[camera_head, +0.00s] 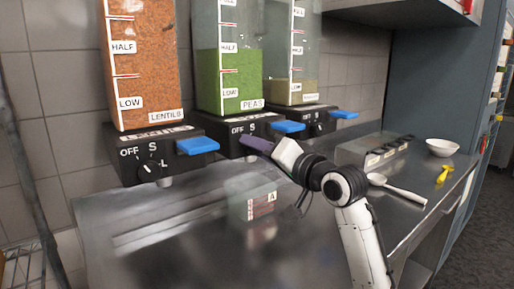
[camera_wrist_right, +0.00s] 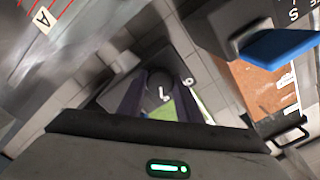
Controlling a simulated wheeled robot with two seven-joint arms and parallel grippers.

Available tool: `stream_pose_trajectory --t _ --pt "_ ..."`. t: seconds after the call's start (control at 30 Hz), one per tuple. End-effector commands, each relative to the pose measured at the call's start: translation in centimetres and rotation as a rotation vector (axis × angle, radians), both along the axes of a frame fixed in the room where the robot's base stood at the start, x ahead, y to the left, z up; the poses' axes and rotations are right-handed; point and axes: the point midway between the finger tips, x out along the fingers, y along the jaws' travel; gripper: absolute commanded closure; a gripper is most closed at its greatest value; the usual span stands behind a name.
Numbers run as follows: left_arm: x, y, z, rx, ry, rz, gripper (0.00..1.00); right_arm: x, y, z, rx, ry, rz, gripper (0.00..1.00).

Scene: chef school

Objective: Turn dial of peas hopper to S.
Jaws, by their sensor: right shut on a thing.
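The peas hopper (camera_head: 228,90) hangs in the middle of the row in the head view, with green peas filled to about the HALF mark. Its black base shows OFF and S labels and a blue lever (camera_head: 288,127). My right gripper (camera_head: 256,145) reaches the front of this base, and its dark purple fingers are shut on the dial. The dial is hidden behind the fingers in the head view. In the right wrist view the dark round dial (camera_wrist_right: 163,77) shows between the fingers, near the L label. I cannot tell its exact setting. My left gripper is not in view.
The lentils hopper (camera_head: 140,70) stands to the left, with its own dial (camera_head: 150,166) and blue lever (camera_head: 197,146). Another hopper (camera_head: 291,92) is at the right. A clear box marked A (camera_head: 255,201) stands on the steel counter below. A ladle, yellow tool and white bowl (camera_head: 441,147) lie right.

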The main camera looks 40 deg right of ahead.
Motion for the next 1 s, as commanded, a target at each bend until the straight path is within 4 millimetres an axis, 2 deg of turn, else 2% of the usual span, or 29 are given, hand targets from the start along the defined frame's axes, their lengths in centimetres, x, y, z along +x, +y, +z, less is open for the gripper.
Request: stream_pose_trajectory --t 0.03,0.07,0.17,0.47,0.57,1.0 --pt "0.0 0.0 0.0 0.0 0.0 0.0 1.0 0.0 0.0 -0.2 0.0 0.004 0.001 0.91" --pt "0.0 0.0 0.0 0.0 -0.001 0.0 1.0 0.0 0.0 -0.2 0.0 0.004 0.001 0.67" --pt "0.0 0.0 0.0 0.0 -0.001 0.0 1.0 0.0 0.0 -0.1 0.0 0.004 0.001 0.5" --pt "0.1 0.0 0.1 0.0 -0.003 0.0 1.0 -0.1 0.0 -0.1 -0.001 0.002 0.0 0.5" --pt "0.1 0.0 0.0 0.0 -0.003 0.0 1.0 -0.7 0.1 -0.1 -0.002 0.002 0.0 0.5" --pt "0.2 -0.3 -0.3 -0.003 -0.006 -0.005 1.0 -8.5 0.9 -0.2 -0.002 0.003 -0.001 0.5"
